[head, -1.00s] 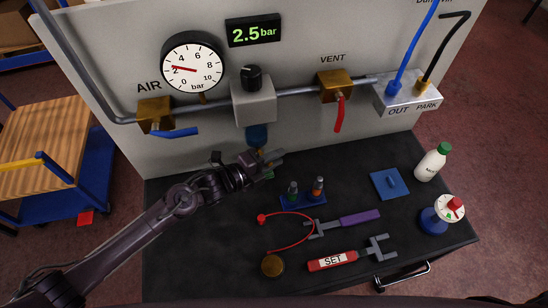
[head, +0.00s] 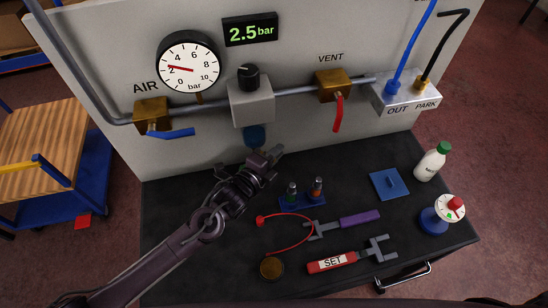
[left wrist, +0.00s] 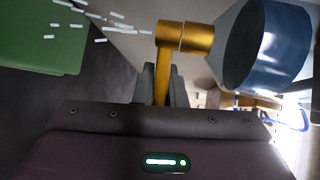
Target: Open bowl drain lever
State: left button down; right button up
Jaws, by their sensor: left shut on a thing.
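The blue filter bowl (head: 255,136) hangs under the grey regulator (head: 251,101) on the pipe. In the left wrist view the bowl (left wrist: 268,45) is at upper right, with the brass drain fitting (left wrist: 190,37) at its end. The brass drain lever (left wrist: 163,75) sticks out from that fitting, between my left gripper's dark fingers (left wrist: 164,86). My left gripper (head: 272,155) is shut on the lever, just below the bowl; it hides the lever in the head view. Short white streaks (left wrist: 115,26) spread left from the fitting. My right gripper is not in view.
The gauge (head: 188,61) and the 2.5 bar display (head: 250,29) are above. The blue AIR handle (head: 170,133) is to the left; the red VENT handle (head: 338,113) hangs to the right. Vials in a blue rack (head: 303,203) stand just below-right of my gripper.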

pick_arm(q)
jog(key=shift+w+f+n+t+y+b, duration=0.1)
jog(key=shift+w+n+t+y, duration=0.4)
jog(key=shift+n+y, duration=0.7)
jog(key=shift+w+r+n+t+y+b, duration=0.1)
jog(key=shift+w+n+t+y, duration=0.4)
jog(key=shift+n+y, duration=0.7)
jog(key=shift+w+f+n+t+y+b, duration=0.1)
jog(key=shift+w+n+t+y, duration=0.55)
jog(key=shift+y, duration=0.95)
jog(key=shift+s, duration=0.2)
jog(key=c, duration=1.5)
grip_release()
